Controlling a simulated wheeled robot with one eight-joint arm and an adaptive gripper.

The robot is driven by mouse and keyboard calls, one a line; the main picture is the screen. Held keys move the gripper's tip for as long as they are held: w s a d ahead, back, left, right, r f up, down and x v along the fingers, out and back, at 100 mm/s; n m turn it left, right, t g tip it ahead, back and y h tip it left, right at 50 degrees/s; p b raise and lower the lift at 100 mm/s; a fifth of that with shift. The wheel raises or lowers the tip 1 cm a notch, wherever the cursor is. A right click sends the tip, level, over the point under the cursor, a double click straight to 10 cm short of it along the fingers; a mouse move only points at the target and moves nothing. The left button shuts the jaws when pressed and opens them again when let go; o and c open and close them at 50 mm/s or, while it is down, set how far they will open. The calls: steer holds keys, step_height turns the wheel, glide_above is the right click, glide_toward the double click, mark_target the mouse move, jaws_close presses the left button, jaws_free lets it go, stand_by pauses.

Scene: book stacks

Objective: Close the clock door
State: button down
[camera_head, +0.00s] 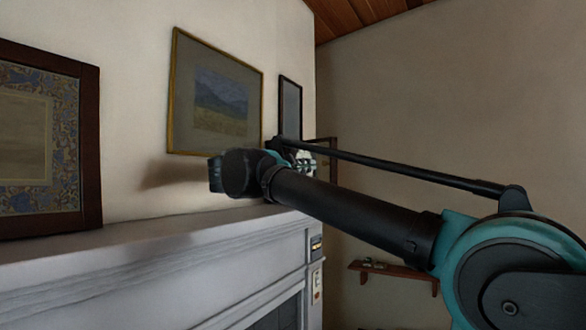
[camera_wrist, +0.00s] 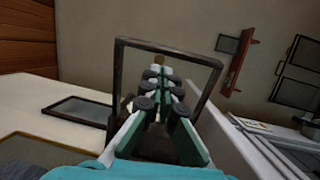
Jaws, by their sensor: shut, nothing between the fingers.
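A dark wooden frame, which looks like the clock and its door (camera_wrist: 119,75), stands around and beyond my fingers in the wrist view. The wall shows through its opening. In the head view a small part of this brown frame (camera_head: 333,142) shows behind my arm at the far end of the mantel. My gripper (camera_wrist: 158,82) is shut and empty, with its fingers pointing into the frame's outline. I cannot tell whether they touch it. In the head view my gripper (camera_head: 305,161) is mostly hidden behind my arm. The clock face is not visible, and the door's angle is unclear.
The grey mantel (camera_head: 130,246) runs below my arm, with the wall close behind it. A gold-framed picture (camera_head: 174,95), a dark-framed picture (camera_head: 92,150) and a narrow frame (camera_head: 290,80) are on that wall. A small wall shelf (camera_head: 395,269) is at the lower right.

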steer(key=shift+x, duration=1.95)
